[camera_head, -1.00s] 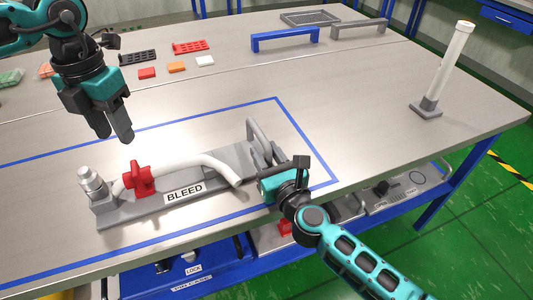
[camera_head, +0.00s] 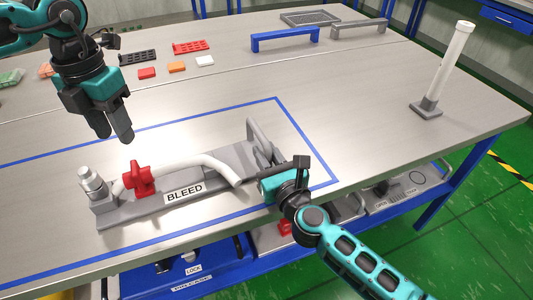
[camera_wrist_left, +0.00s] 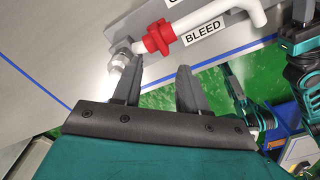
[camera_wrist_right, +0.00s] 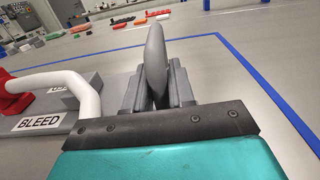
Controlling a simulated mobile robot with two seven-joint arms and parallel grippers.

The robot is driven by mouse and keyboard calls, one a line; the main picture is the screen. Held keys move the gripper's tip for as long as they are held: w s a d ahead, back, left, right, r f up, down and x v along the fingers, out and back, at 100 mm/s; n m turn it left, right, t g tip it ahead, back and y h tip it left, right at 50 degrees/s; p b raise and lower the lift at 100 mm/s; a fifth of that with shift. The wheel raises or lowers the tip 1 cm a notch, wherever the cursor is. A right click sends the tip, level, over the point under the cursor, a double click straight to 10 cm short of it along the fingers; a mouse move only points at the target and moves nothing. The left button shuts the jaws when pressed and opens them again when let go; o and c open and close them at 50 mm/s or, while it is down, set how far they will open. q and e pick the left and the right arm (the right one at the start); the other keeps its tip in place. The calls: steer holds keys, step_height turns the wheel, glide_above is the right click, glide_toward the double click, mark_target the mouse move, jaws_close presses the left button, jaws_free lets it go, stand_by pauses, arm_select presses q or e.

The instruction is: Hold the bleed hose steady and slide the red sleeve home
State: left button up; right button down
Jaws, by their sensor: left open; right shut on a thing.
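The white bleed hose (camera_head: 203,160) lies along a grey base (camera_head: 155,212) labelled BLEED; its right end bends down to the front. The red sleeve (camera_head: 138,180) sits around the hose near its left end, a little apart from the metal fitting (camera_head: 91,181). In the left wrist view the sleeve (camera_wrist_left: 157,37) and fitting (camera_wrist_left: 121,57) show beyond the fingers. My left gripper (camera_head: 116,136) is open and empty, above and behind the sleeve. My right gripper (camera_head: 264,172) is shut on the grey upright handle (camera_wrist_right: 155,62) at the base's right end, not on the hose.
Blue tape (camera_head: 277,99) outlines the work area. A white tube on a grey stand (camera_head: 427,108) is at right. Blue (camera_head: 285,39) and grey (camera_head: 358,29) bar handles and small coloured blocks (camera_head: 177,67) lie behind. The table between them and the base is clear.

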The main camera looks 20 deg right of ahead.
mark_target(140, 179)
stand_by(0.4)
arm_select(q)
steer(key=c, duration=0.7)
steer(key=shift+s+f+m, duration=0.1)
steer(key=shift+m, duration=0.3)
jaws_close()
steer(key=a+r+m+h, duration=0.1)
steer(key=a+m+h, duration=0.3)
steer(key=a+m, duration=0.4)
steer(key=shift+m+t, duration=0.3)
steer(key=shift+m, duration=0.3)
steer(key=x, duration=0.3)
steer(key=d+x, duration=0.1)
steer(key=x, duration=0.6)
steer(key=shift+s+d+r, duration=0.1)
steer(key=shift+s+d, duration=0.1)
steer(key=shift+d, duration=0.05)
